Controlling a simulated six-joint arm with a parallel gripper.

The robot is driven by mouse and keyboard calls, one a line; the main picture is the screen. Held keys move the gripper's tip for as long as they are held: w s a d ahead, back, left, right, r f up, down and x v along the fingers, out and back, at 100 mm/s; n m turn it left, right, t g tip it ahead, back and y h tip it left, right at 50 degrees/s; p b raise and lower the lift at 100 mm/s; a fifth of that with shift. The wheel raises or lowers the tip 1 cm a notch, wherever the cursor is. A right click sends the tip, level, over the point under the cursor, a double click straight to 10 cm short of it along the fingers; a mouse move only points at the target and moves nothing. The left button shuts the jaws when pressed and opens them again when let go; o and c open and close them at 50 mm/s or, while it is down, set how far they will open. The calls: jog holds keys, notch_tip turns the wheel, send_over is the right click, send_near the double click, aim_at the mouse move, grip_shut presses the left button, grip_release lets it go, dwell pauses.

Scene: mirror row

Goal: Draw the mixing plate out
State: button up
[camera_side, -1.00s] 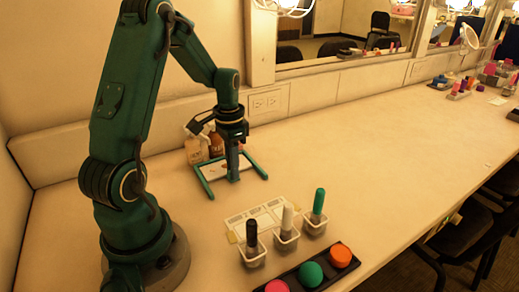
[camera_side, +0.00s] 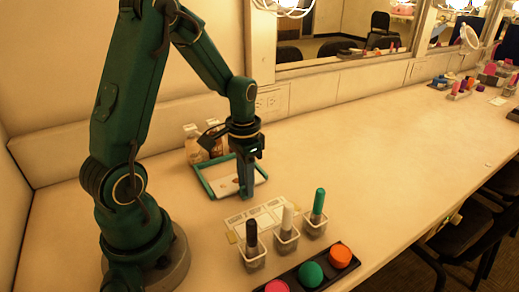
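The mixing plate (camera_side: 225,187) is a pale, flat plate with small brownish marks on it. It lies inside a teal U-shaped frame (camera_side: 203,182) on the counter, whose open side faces the front. My gripper (camera_side: 246,194) points straight down at the plate's front edge, toward the frame's open side. Its fingers look close together and cover part of the plate. I cannot tell whether they grip the plate or only touch it.
Bottles (camera_side: 192,146) stand behind the frame near the wall. In front lie a pale card (camera_side: 258,216) and small cups holding a black, a white and a green-topped stick (camera_side: 318,205). A dark tray (camera_side: 325,267) of coloured pots is nearer.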

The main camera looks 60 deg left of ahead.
jog(key=shift+o, duration=0.6)
jog(key=shift+r, duration=2.55)
jog(key=s+d+r+t, duration=0.5)
jog(key=s+d+r, duration=0.3)
jog(key=d, duration=0.3)
jog(key=shift+d+r+t, duration=0.15)
jog(key=shift+r+t, duration=0.15)
jog(key=shift+r, duration=0.15)
